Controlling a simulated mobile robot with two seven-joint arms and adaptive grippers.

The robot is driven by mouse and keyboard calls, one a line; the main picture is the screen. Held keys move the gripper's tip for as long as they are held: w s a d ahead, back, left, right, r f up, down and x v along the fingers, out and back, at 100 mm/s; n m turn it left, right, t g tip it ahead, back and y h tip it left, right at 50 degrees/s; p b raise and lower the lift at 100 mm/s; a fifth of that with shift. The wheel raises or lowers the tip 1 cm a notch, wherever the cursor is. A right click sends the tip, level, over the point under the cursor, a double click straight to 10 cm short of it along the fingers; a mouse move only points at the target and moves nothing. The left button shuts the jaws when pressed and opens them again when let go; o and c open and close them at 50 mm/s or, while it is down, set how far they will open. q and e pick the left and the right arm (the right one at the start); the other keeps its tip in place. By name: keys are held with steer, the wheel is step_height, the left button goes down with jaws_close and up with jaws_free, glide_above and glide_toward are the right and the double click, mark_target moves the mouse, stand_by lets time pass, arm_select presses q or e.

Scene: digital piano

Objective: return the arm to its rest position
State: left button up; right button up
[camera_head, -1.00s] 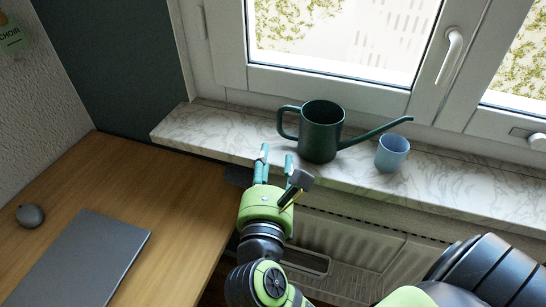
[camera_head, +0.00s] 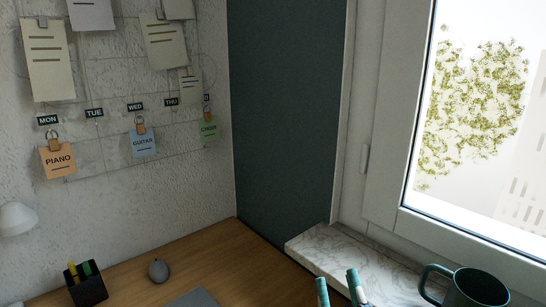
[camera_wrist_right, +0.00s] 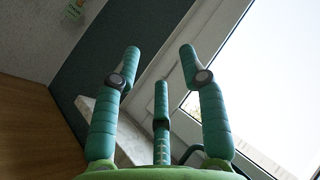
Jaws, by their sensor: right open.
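My right gripper (camera_head: 339,291) shows at the bottom edge of the head view, only its teal fingertips in the picture, in front of the marble window sill. In the right wrist view its fingers (camera_wrist_right: 160,75) are spread apart with nothing between them. The rest of the right arm is below the head view. My left gripper is in neither view.
The wooden desk (camera_head: 205,262) holds a mouse (camera_head: 158,271) and a black pen holder (camera_head: 86,286). Day tags and lesson cards hang on the left wall.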

steer(key=a+f+n+g+y, duration=0.3)
steer(key=f+n+g, duration=0.2)
steer(key=f+n, duration=0.2)
steer(key=a+f+n+g+y, duration=0.35)
steer(key=f+n+g, duration=0.2)
steer(key=n, duration=0.25)
step_height(320, 180, down, 11)
steer(key=s+d+n+g+h, duration=0.3)
steer(key=g, duration=0.1)
steer(key=s+d+f+n+g+h, duration=0.2)
steer(key=s+d+f+g+h, duration=0.55)
steer(key=s+d+f, duration=0.4)
step_height(320, 180, down, 23)
steer(key=d+p, duration=0.2)
steer(key=s+d+f+g, duration=0.1)
steer(key=s+d+f, duration=0.1)
steer(key=s+f, duration=1)
steer(key=s, duration=0.4)
steer(key=shift+d+f+n+g+p, duration=0.15)
steer(key=shift+f+n+g+p, duration=0.15)
steer(key=shift+f+n+p, duration=0.1)
